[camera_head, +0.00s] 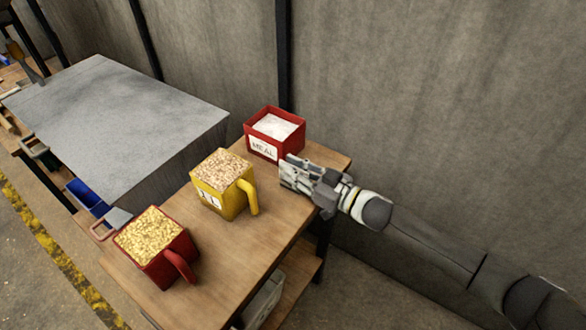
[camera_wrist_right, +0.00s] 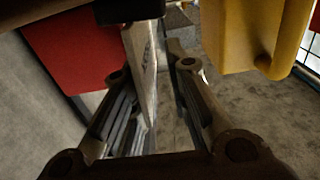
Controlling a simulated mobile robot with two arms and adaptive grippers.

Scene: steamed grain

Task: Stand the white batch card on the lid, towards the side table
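A white card or label (camera_head: 262,149) reading MEAL shows against the front face of the red box (camera_head: 294,139); I cannot tell whether it is loose or fixed. My right gripper (camera_head: 287,174) is beside it, over the wooden side table (camera_head: 312,158). In the right wrist view a pale lettered panel (camera_wrist_right: 146,55) runs edge-on between my right gripper's spread fingers (camera_wrist_right: 152,100), close to the left one. A gap shows on its right side. The broad grey top (camera_head: 115,105) at left may be the lid; it is bare. My left gripper is not in view.
A yellow jug (camera_head: 222,203) of grain, with its handle to the right, stands near my right gripper. A red jug (camera_head: 158,268) of yellow grain stands nearer the front. A concrete wall (camera_head: 430,90) is behind. A blue bin (camera_head: 88,198) sits below the grey top.

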